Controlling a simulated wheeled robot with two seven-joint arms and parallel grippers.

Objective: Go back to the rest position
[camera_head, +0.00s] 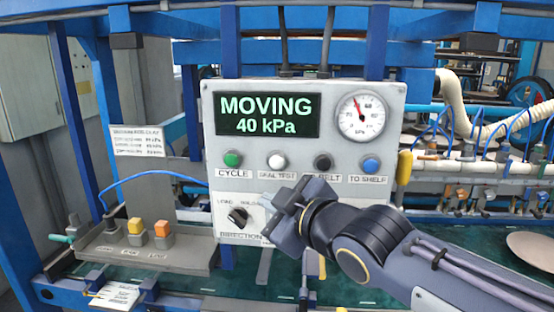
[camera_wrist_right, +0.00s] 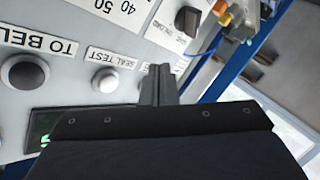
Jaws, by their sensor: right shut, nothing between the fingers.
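My right gripper (camera_head: 276,202) is in front of the lower part of the grey control panel (camera_head: 330,222), just right of the dark direction knob (camera_head: 238,216). Its fingers are together and empty, and they also show shut in the right wrist view (camera_wrist_right: 159,84). I cannot tell whether they touch the panel. The panel's display (camera_head: 266,115) reads "MOVING 40 kPa". My right arm comes in from the lower right and hides the panel's lower right corner. My left gripper is not in view.
The panel has a pressure gauge (camera_head: 360,117) and green (camera_head: 232,159), white (camera_head: 277,161), black (camera_head: 322,162) and blue (camera_head: 370,165) buttons. Blue frame posts, hoses and a pale disc (camera_head: 532,246) surround the panel.

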